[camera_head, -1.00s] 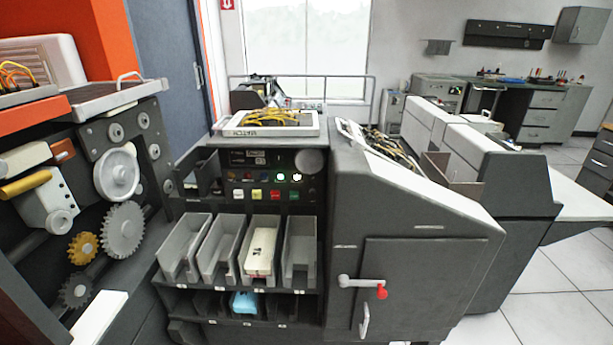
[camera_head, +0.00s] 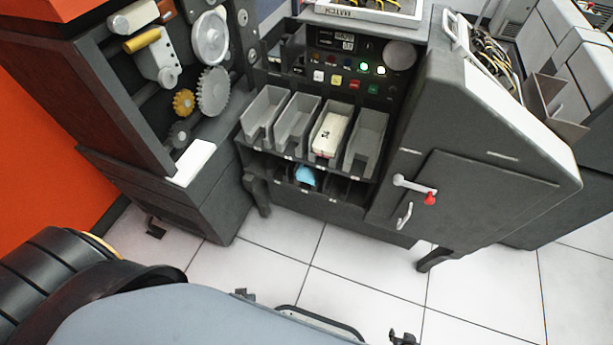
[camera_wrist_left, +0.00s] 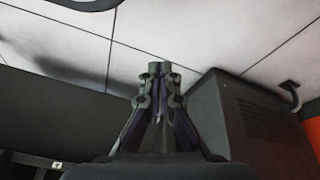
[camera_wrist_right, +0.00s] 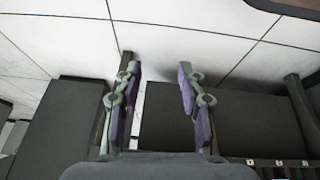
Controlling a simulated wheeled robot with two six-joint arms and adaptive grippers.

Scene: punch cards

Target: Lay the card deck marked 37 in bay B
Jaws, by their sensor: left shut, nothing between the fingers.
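A pale card deck (camera_head: 332,131) lies in the third of the grey bays from the left; its dark marking is too small to read surely. The other bays, such as the second one (camera_head: 297,120), look empty. Their labels are too small to read. My left gripper (camera_wrist_left: 160,70) is shut and empty in the left wrist view, above the floor. My right gripper (camera_wrist_right: 156,72) is open with nothing between its fingers in the right wrist view. In the head view only small dark finger parts show at the bottom, well short of the bays.
A blue object (camera_head: 306,175) sits in the lower shelf. A white slab (camera_head: 193,163) lies on the left machine's ledge. The grey cabinet (camera_head: 480,200) with a red-knobbed handle (camera_head: 428,198) stands right of the bays. Open tiled floor (camera_head: 350,255) lies in front.

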